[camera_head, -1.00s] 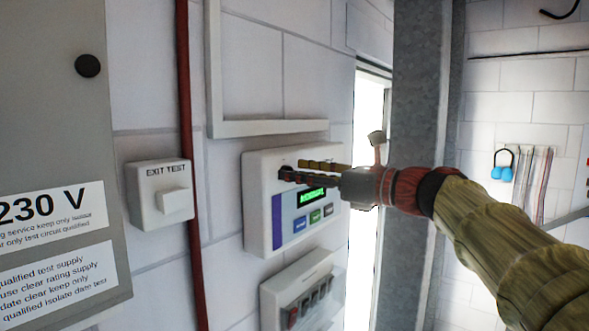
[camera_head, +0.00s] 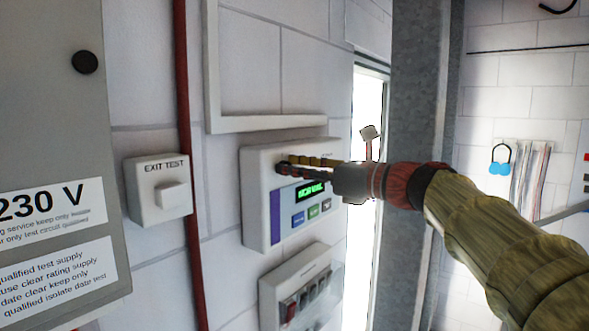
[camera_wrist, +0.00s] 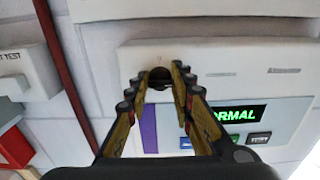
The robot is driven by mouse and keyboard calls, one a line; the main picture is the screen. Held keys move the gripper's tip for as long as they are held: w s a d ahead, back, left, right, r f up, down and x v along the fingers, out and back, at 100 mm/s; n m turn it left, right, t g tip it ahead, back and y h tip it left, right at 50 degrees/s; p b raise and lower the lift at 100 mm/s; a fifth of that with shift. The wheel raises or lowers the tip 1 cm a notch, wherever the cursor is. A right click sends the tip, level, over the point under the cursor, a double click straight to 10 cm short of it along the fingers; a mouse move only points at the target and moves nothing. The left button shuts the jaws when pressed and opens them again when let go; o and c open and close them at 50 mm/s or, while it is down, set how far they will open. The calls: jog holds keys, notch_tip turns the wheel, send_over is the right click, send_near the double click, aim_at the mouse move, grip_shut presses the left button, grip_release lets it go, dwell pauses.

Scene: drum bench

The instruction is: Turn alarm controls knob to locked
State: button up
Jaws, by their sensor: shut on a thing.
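The alarm controls panel (camera_head: 260,215) is a white box on the block wall with a purple stripe, several coloured buttons and a green lit display (camera_head: 310,190). The display reads "NORMAL"; in the wrist view the part "ORMAL" shows (camera_wrist: 234,115). My gripper (camera_head: 284,165) reaches in from the right to the upper left of the panel. In the wrist view its fingers (camera_wrist: 156,78) are closed around a small dark round knob (camera_wrist: 159,75). The fingers hide the knob's sides, and I cannot read its pointer or position labels.
A white EXIT TEST box (camera_head: 158,190) and a red pipe (camera_head: 188,150) are left of the panel. A switch box (camera_head: 300,290) is just below it. A white trunking ledge (camera_head: 270,124) runs close above. A grey steel column (camera_head: 420,100) stands to the right.

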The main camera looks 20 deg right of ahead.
grip_shut()
jog(key=shift+f+n+b, duration=0.1)
jog(key=shift+n+b, duration=0.2)
jog(key=shift+b, duration=0.05)
jog(key=n+b, duration=1.6)
jog(key=n, duration=0.1)
jog(key=shift+s+a+f, duration=0.1)
jog(key=shift+f, duration=0.05)
jog(key=shift+n, duration=0.5)
jog(key=o, duration=0.9)
grip_release()
jog(key=shift+c, duration=0.2)
